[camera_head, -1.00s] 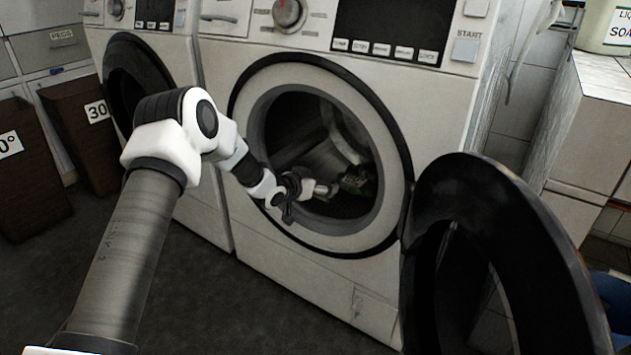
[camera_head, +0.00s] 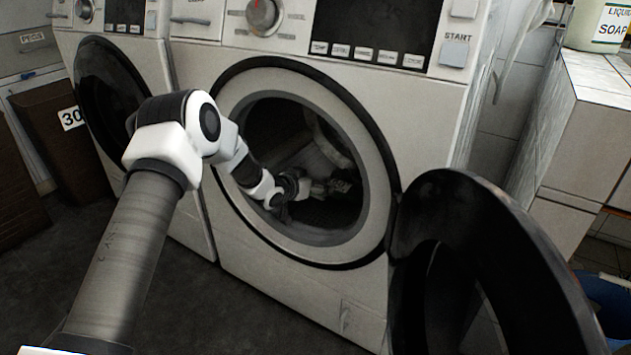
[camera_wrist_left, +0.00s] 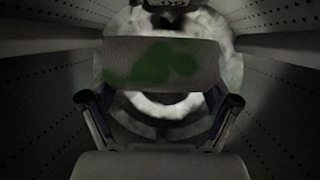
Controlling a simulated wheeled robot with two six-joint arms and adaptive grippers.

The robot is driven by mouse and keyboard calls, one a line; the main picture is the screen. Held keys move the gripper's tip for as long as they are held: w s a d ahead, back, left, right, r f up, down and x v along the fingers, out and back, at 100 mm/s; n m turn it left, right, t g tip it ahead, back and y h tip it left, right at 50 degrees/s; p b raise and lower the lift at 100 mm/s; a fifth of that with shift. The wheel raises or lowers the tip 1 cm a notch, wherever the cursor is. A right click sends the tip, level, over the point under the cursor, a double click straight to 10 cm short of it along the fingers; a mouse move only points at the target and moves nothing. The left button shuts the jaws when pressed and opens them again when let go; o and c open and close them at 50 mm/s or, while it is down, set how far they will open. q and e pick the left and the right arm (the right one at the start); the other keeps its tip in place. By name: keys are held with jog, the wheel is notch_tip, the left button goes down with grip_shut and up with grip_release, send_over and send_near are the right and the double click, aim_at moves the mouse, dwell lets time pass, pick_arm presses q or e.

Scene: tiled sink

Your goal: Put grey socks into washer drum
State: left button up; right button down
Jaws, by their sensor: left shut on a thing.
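The washer drum (camera_head: 283,130) is open at the front, its dark inside showing through the round door frame. My left gripper (camera_head: 317,187) is inside the drum opening, low down, shut on a grey sock (camera_head: 341,187). In the left wrist view the grey sock (camera_wrist_left: 125,52) is a knitted piece with a green patch, stretched across in front of the two fingers. The perforated drum wall surrounds it there. In the head view the sock is small and dark, and its far end is hard to make out. My right gripper is not in view.
The black washer door (camera_head: 425,215) hangs open at the right. A second washer (camera_head: 88,80) stands at the left beside a brown bin (camera_head: 65,140) marked 30. A liquid soap container (camera_head: 597,25) stands on a tiled ledge at the right, above a blue bucket (camera_head: 610,310).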

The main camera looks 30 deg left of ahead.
pick_arm(q)
jog(key=shift+f+b, duration=1.25)
jog(key=shift+f, duration=1.15)
jog(key=shift+s+f, duration=0.1)
jog(key=shift+f, duration=0.1)
jog(key=o, duration=0.9)
jog(key=shift+f, duration=0.1)
jog(key=shift+s, duration=0.1)
jog(key=v, duration=1.2)
jog(key=shift+r, duration=0.25)
